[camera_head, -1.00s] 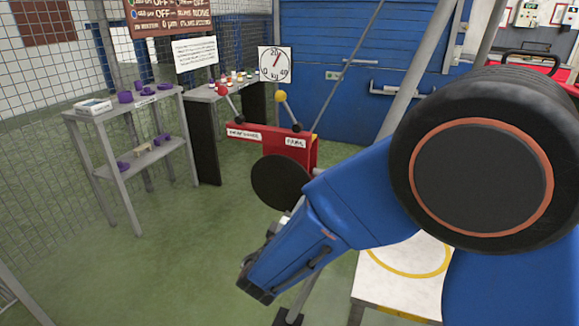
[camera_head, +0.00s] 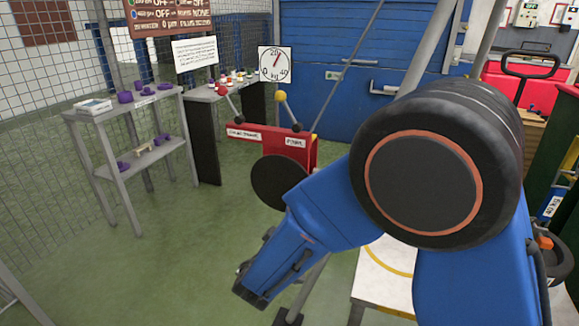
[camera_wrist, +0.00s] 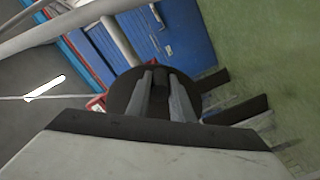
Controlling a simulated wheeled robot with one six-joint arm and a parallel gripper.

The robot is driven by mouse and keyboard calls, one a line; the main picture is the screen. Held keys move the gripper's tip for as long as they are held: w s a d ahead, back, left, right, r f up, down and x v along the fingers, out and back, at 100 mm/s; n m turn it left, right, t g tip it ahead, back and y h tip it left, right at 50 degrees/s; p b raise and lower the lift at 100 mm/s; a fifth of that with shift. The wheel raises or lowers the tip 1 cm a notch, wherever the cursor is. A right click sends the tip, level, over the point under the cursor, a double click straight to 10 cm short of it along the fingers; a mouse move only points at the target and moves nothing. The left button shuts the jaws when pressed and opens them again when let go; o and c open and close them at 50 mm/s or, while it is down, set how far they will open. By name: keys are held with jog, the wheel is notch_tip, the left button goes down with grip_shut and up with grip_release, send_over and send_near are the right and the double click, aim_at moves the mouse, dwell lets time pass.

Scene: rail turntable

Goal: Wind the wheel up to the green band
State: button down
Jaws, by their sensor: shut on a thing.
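The wheel is a black disc (camera_head: 280,182) on the near side of a red housing (camera_head: 300,150). A round white dial (camera_head: 275,64) stands above it, with its red needle pointing up and slightly right of the 20. I cannot make out a green band on it. In the wrist view the disc (camera_wrist: 125,92) lies straight ahead of my gripper (camera_wrist: 160,80). Its two grey fingers are closed around a dark knob or handle (camera_wrist: 160,78) in front of the disc. In the head view my blue arm hides the fingers and the grip.
A grey shelf (camera_head: 125,108) with purple items stands at the left. A second bench (camera_head: 215,93) holds small coloured items. A white platform (camera_head: 378,285) with a yellow ring is partly behind my arm. The green floor (camera_head: 160,265) at lower left is clear.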

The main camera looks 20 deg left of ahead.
jog(key=shift+a+f+m, duration=0.45)
jog(key=shift+f+m, duration=0.1)
jog(key=shift+m, duration=0.15)
jog(key=shift+a, duration=0.1)
jog(key=shift+a+f+m, duration=0.4)
jog(key=shift+a+m, duration=0.15)
jog(key=shift+m, duration=0.35)
jog(key=shift+a+f+m, duration=0.35)
jog(key=shift+a+m, duration=0.15)
jog(key=shift+m, duration=0.4)
jog(key=c, duration=1.4)
grip_release()
jog(key=shift+w, duration=0.1)
jog(key=shift+o, duration=0.2)
jog(key=s, duration=0.8)
jog(key=shift+a, duration=0.25)
